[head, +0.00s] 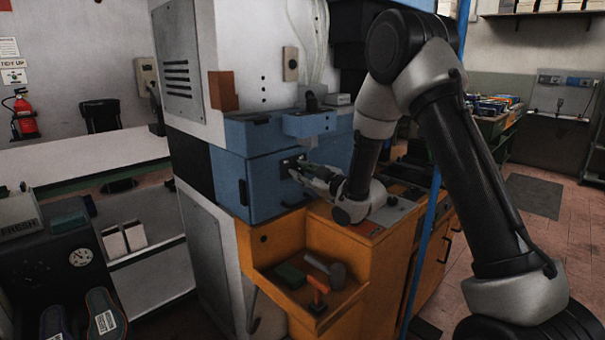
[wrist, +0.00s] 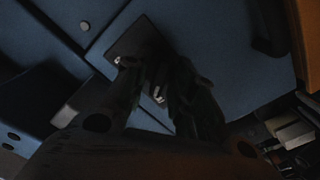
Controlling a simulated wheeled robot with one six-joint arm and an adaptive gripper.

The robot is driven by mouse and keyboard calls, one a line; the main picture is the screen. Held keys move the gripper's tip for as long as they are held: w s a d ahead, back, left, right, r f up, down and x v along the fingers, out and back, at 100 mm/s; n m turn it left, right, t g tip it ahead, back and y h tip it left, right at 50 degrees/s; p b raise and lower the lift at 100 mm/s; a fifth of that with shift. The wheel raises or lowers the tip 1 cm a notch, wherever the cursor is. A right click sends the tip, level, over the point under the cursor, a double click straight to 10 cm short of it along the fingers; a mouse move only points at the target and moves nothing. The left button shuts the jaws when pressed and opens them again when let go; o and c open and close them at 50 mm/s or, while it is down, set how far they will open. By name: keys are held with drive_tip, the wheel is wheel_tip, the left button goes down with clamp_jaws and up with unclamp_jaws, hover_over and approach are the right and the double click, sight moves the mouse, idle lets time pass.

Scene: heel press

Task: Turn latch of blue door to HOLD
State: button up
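The blue door (head: 268,200) is on the front of the press, in the middle of the head view, and looks closed. It fills much of the wrist view as a dark blue panel (wrist: 225,50). A dark latch plate (head: 289,163) sits near the door's upper right; it also shows in the wrist view (wrist: 132,42). My gripper (head: 304,172) reaches in from the right with its fingertips at the latch. In the wrist view my gripper's fingers (wrist: 147,78) overlap the plate. The latch lever and its setting are hidden by fingers and shadow; contact cannot be told.
A dark handle (head: 242,192) stands on the left of the door. A blue ledge (head: 308,124) juts out above. Below is an orange cabinet (head: 275,246) with a tray holding a hammer (head: 325,272). A blue post (head: 421,250) stands beside my arm.

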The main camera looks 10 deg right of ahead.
clamp_jaws()
drive_tip(key=shift+m, duration=0.3)
drive_tip(key=m, duration=0.6)
drive_tip(key=shift+m, duration=0.3)
drive_tip(key=m, duration=0.4)
drive_tip(key=shift+m, duration=2.1)
drive_tip(key=shift+o, duration=1.8)
unclamp_jaws()
